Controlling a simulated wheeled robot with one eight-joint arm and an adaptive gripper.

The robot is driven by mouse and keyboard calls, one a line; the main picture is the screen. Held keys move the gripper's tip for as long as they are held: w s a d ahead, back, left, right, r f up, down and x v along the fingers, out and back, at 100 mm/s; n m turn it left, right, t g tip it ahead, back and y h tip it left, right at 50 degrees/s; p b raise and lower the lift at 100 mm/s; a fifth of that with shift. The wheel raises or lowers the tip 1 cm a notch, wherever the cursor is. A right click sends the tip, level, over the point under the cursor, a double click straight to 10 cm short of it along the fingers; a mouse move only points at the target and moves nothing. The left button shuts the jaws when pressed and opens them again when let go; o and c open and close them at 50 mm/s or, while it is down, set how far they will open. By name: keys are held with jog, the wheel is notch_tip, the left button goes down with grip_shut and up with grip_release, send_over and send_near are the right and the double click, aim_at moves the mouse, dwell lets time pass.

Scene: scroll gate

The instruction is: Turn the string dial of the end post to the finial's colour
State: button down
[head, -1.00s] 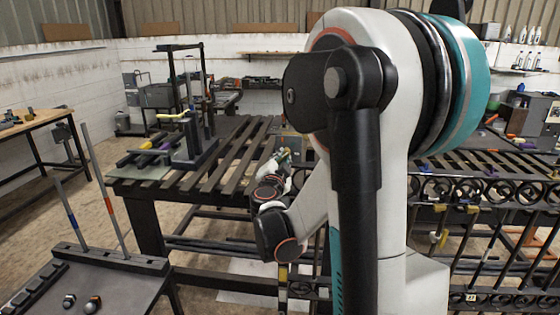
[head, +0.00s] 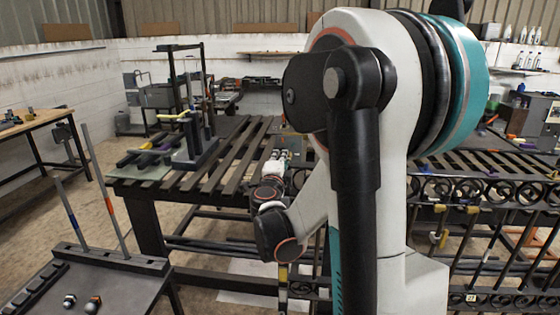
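The black scroll gate (head: 485,235) stands at the right, partly hidden behind my arm. I cannot make out which part is the end post, its string dial or the finial. A dark post with a yellow band (head: 283,274) shows below my forearm. My gripper (head: 285,153) is small and partly hidden beyond my wrist, over the right part of the slatted bench. I cannot tell whether its fingers are open or shut, or whether it touches anything.
The slatted bench (head: 232,160) bears a black stand (head: 197,150) with a yellow part.

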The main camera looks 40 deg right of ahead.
jog(key=shift+m, duration=0.4)
jog(key=c, duration=1.5)
grip_release()
jog(key=v, duration=1.2)
